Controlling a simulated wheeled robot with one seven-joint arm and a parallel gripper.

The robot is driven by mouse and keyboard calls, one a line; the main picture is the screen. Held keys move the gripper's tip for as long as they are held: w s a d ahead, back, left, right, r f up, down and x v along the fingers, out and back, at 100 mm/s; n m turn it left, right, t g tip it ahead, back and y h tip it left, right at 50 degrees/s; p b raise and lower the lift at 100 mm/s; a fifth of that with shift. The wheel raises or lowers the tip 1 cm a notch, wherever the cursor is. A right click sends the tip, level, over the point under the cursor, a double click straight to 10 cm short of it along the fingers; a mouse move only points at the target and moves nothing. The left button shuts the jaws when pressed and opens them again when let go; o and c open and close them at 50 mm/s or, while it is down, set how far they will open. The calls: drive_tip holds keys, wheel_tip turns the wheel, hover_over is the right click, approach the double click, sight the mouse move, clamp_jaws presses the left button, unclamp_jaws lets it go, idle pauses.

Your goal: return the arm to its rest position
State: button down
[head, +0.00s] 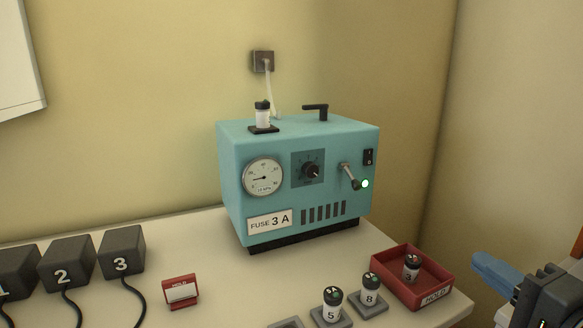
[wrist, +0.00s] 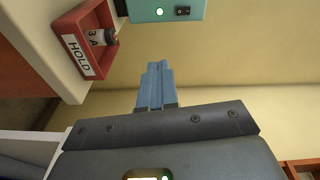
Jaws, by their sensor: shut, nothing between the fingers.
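My gripper (head: 500,272) is at the lower right edge of the head view, to the right of the bench corner and the red HOLD tray. In the wrist view, its blue fingers (wrist: 155,84) are together with nothing between them. They are apart from the tray and from the teal incubator (wrist: 165,10). The rest of my arm is mostly out of the head view.
Black numbered blocks (head: 122,252) are left.

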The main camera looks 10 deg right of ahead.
drive_tip(key=s+a+f+n+g+h, duration=0.1)
drive_tip(key=s+a+f+n, duration=0.1)
drive_tip(key=s+a+f, duration=0.3)
drive_tip(key=s+a+f+n+g+h, duration=0.2)
drive_tip(key=s+a+f+n, duration=0.1)
drive_tip(key=s+f, duration=0.45)
drive_tip(key=s+a+n+y, duration=0.1)
drive_tip(key=s+a+n, duration=0.2)
drive_tip(key=s+n, duration=0.2)
drive_tip(key=s+a+r+n+y+p, duration=0.1)
drive_tip(key=s+a+n, duration=0.3)
drive_tip(key=s, duration=0.8)
drive_tip(key=shift+s+r+n, duration=0.25)
drive_tip(key=shift+s+n, duration=0.05)
drive_tip(key=shift+n, duration=0.7)
